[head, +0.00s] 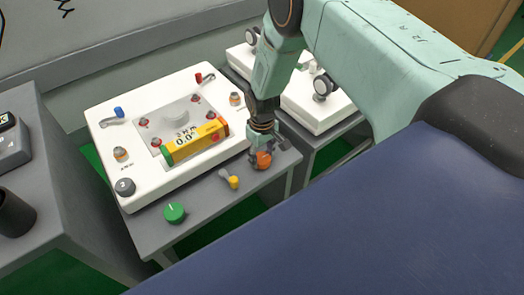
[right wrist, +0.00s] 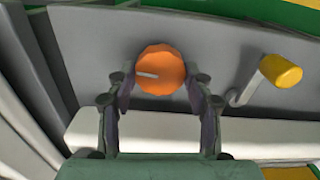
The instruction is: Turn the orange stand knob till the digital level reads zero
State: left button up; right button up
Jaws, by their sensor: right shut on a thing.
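The orange knob (head: 264,160) sits on the grey stand's front edge, at its right end. It also shows in the right wrist view (right wrist: 160,70), with a pale pointer line directed left. My right gripper (head: 259,155) comes down over the knob. Its two fingers (right wrist: 160,85) are shut on the knob, one on each side. My left gripper is not in view.
A yellow-tipped lever (head: 230,179) and a green knob (head: 174,212) sit on the same grey edge, left of the orange knob. A second white unit with gauges (head: 318,107) stands behind my right arm. A grey cabinet (head: 50,185) is at left.

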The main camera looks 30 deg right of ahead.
aim_at(262, 157)
jog(key=m+p, duration=0.1)
jog(key=m, duration=0.2)
jog(key=shift+m, duration=0.4)
jog(key=shift+m+p, duration=0.9)
jog(key=shift+m, duration=1)
jog(key=o, duration=1.2)
notch_tip(262, 157, up, 12)
